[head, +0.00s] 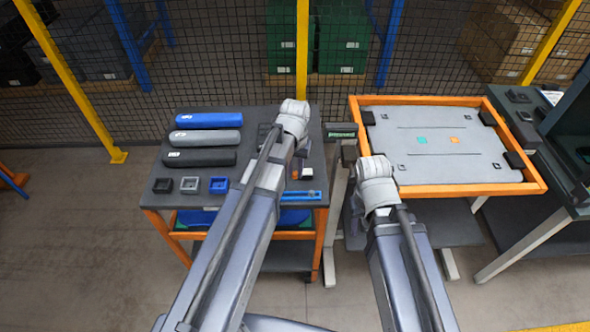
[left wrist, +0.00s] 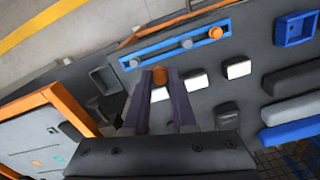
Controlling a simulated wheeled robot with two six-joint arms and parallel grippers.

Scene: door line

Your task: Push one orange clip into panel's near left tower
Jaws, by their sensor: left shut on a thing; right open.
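In the left wrist view my left gripper (left wrist: 161,86) is shut on an orange clip (left wrist: 160,75), which shows at its fingertips above the dark cart top. The panel's near left corner is partly behind my right arm, and I cannot make out the tower clearly. My right gripper is hidden in the head view. Another orange clip (left wrist: 215,33) sits in the blue strip holder (left wrist: 165,50).
The cart (head: 165,185) carries long blue, grey and black parts, small square frames (head: 190,185) and white blocks (left wrist: 238,69). A small green display (head: 341,134) stands between cart and panel. A dark bench (head: 550,175) is at right, mesh fence behind.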

